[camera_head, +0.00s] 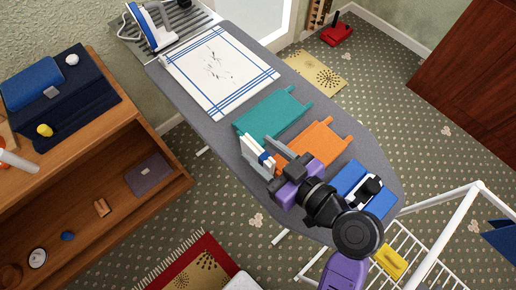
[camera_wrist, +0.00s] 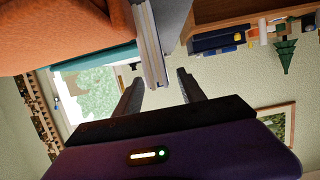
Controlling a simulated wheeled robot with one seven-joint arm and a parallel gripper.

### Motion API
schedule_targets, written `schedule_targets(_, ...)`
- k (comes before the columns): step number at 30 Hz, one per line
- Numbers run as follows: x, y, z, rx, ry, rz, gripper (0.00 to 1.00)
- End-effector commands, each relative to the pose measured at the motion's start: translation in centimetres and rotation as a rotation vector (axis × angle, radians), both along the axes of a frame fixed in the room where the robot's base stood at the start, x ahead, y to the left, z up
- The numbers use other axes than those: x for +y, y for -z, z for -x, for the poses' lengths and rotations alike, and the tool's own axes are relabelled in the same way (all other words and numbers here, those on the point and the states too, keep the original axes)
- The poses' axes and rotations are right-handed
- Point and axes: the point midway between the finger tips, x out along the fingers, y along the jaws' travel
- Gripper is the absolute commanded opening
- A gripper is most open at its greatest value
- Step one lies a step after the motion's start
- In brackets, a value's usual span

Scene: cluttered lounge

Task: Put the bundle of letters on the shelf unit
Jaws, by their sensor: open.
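The bundle of letters (camera_head: 251,146), white with a blue band, stands on edge on the grey ironing board (camera_head: 215,128), beside the teal and orange folded cloths. My gripper (camera_head: 264,158) is open at the bundle, with its fingers apart on either side of it. In the wrist view, the pale end of the bundle (camera_wrist: 149,50) reaches between the fingertips of my gripper (camera_wrist: 160,84); whether either finger touches it I cannot tell. The wooden shelf unit (camera_head: 160,150) is at the left, with items on its top and in its open compartment.
The teal cloth (camera_head: 270,114) and orange cloth (camera_head: 318,142) lie close to my gripper. A white-and-blue towel (camera_head: 220,70) and an iron (camera_head: 150,25) are farther up the board. A white drying rack (camera_head: 430,235) stands at lower right. Patterned carpet separates board and shelf unit.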

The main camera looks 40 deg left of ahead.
Motion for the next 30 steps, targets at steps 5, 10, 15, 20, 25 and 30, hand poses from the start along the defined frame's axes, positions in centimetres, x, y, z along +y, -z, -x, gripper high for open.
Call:
schedule_targets(5,0.1,0.1,0.0,0.0,0.0,0.0,0.47)
schedule_targets(10,0.1,0.1,0.0,0.001,0.0,0.0,0.26)
schedule_targets(15,0.1,0.1,0.0,0.001,0.0,0.0,0.0)
schedule_targets(20,0.1,0.1,0.0,0.001,0.0,0.0,0.0)
schedule_targets(25,0.1,-0.1,0.0,0.0,0.0,0.0,0.0)
schedule_targets(30,0.4,-1.1,-0.2,0.0,0.0,-0.001,0.0)
